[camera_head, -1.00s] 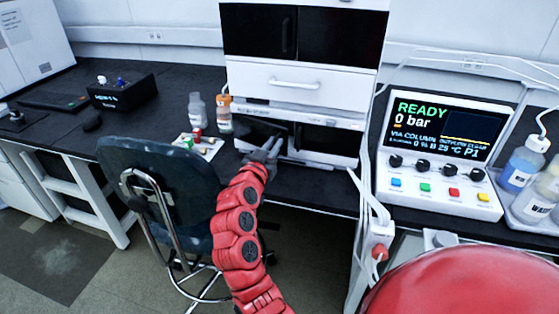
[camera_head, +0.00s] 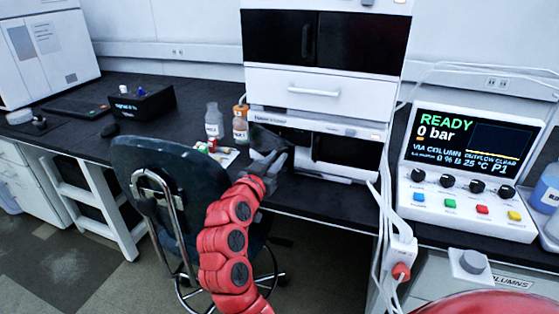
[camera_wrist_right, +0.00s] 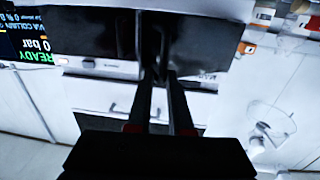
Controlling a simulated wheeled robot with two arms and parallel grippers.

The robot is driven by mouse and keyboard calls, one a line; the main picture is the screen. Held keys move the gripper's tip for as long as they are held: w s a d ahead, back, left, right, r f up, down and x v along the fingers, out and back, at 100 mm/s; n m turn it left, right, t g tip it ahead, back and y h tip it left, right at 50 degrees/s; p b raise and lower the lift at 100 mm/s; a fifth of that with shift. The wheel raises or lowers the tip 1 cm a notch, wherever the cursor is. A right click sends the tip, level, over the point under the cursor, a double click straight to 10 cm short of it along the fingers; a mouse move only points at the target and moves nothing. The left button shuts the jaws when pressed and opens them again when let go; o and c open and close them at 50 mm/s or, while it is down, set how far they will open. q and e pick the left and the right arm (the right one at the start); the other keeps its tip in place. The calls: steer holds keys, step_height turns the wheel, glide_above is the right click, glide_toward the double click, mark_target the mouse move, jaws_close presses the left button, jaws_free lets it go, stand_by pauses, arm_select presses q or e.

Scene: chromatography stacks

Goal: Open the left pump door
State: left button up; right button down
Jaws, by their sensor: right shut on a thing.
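The pump unit (camera_head: 345,127) is the lowest white box of the stack in the head view. Its left dark door (camera_head: 283,136) stands swung out from the front, at an angle. The right dark door (camera_head: 345,150) looks flush and shut. My right gripper (camera_head: 272,157) is at the left door's outer side, shut on its handle. In the right wrist view the two dark fingers (camera_wrist_right: 157,60) close around a dark upright handle in front of a dark panel. The handle is mostly hidden by the fingers. My left gripper is not in view.
A blue chair (camera_head: 165,180) stands close to my right arm. Two bottles (camera_head: 240,125) and a small tray of vials (camera_head: 218,152) sit left of the pump. A control box (camera_head: 465,195) showing READY stands at right, with cables hanging between.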

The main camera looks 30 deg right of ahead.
steer(key=shift+w+a+r+t, duration=0.3)
steer(key=shift+a+r, duration=0.1)
steer(key=shift+r, duration=0.05)
steer(key=c, duration=1.1)
jaws_free()
steer(key=shift+o, duration=0.9)
steer(key=shift+w+a+f, duration=0.2)
steer(key=shift+w, duration=0.1)
steer(key=shift+s+d, duration=0.1)
steer(key=shift+s+f, duration=0.1)
steer(key=shift+f, duration=0.1)
steer(key=v, duration=1.7)
steer(key=shift+r, duration=0.35)
steer(key=shift+c, duration=0.4)
